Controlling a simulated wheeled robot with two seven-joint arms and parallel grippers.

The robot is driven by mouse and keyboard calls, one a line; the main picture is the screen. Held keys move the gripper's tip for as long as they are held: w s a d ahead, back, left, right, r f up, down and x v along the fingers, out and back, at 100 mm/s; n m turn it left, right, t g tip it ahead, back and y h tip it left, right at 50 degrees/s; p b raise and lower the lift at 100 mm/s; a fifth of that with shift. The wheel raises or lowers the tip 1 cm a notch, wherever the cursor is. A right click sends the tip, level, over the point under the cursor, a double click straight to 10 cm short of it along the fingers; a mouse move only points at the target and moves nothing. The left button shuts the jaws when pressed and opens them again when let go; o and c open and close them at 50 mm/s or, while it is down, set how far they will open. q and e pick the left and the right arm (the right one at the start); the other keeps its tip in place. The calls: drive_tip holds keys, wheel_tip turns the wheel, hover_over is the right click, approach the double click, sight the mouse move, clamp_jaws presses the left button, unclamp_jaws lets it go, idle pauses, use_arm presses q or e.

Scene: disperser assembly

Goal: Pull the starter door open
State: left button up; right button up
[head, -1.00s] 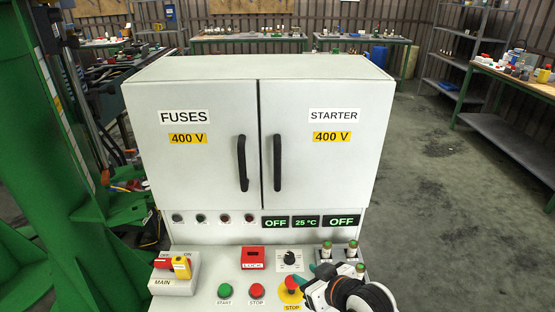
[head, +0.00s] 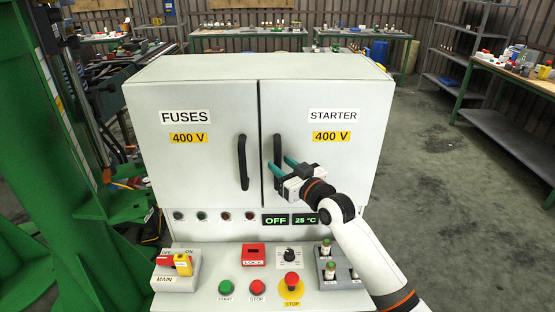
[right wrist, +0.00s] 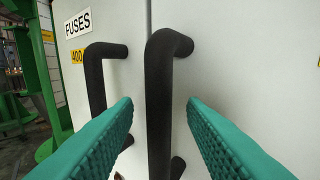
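The starter door (head: 345,160) is the right door of the white cabinet and stands closed, with a STARTER label and a yellow 400 V label. Its black vertical handle (head: 277,158) is near the door's left edge. My right gripper (head: 279,168) is open at the handle, its green fingers pointing at the door. In the right wrist view the starter handle (right wrist: 158,100) stands between the two spread green fingers, with a gap to each. My left gripper is not in view.
The closed fuses door (head: 190,150) with its own black handle (head: 242,162) is just left. Below is a control panel with a red-yellow main switch (head: 182,264), buttons and a yellow-ringed stop button (head: 291,283). A green frame (head: 60,150) stands at the left.

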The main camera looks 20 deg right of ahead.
drive_tip(key=shift+x, duration=1.3)
drive_tip(key=shift+c, duration=0.5)
clamp_jaws()
